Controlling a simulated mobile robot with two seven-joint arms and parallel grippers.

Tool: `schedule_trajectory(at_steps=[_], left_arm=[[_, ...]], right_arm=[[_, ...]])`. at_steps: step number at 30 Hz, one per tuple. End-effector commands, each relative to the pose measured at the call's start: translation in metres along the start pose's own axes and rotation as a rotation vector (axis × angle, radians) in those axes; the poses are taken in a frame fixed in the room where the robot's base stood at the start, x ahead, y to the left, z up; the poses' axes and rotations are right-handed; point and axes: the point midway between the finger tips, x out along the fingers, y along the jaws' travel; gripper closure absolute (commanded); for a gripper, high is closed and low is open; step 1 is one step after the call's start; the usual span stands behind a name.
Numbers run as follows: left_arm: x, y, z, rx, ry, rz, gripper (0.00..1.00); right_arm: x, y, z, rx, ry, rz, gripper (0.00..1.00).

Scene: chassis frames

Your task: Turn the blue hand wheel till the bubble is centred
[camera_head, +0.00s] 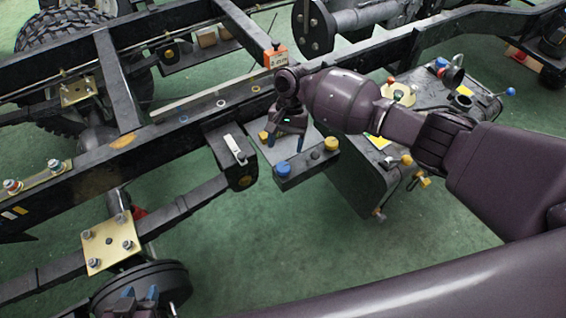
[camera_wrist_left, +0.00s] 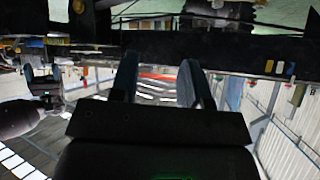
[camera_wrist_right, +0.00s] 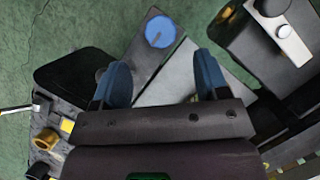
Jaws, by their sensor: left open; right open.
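The blue hand wheel (camera_head: 283,169) sits on the front corner of a dark box (camera_head: 312,166) fixed to the chassis rail. In the right wrist view the round blue wheel (camera_wrist_right: 160,31) lies beyond the fingertips, between them sideways, not touched. My right gripper (camera_head: 285,141) is open and empty, above the box and behind the wheel; it also shows in the right wrist view (camera_wrist_right: 160,62). My left gripper (camera_head: 140,293) is open and empty at the bottom left, far from the wheel; its fingers show in the left wrist view (camera_wrist_left: 158,68). I cannot make out a bubble.
A yellow knob (camera_head: 331,143) is on the same box. A bracket with a white lever (camera_head: 235,149) stands just left. A dark tank (camera_head: 358,180) is to the right. Green floor (camera_head: 270,245) in front is clear.

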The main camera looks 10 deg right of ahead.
Motion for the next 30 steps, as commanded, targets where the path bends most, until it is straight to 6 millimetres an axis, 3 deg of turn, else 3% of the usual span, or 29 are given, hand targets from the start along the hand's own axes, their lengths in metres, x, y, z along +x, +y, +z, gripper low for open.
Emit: schedule_trajectory(at_steps=[3, 12, 26, 30], left_arm=[[0.003, 0.001, 0.007, 0.001, -0.011, 0.001, 0.57], [0.009, 0.000, 0.003, 0.006, 0.002, 0.004, 0.57], [0.008, -0.001, 0.008, 0.010, -0.009, 0.002, 0.57], [0.008, -0.001, 0.009, 0.009, -0.011, 0.002, 0.57]], right_arm=[[0.027, 0.001, -0.001, 0.000, -0.005, 0.003, 0.32], [0.065, 0.000, -0.001, -0.001, -0.002, 0.001, 0.32], [0.073, 0.000, 0.000, -0.002, 0.001, -0.001, 0.32], [0.073, 0.000, 0.000, -0.002, 0.001, -0.001, 0.52]])
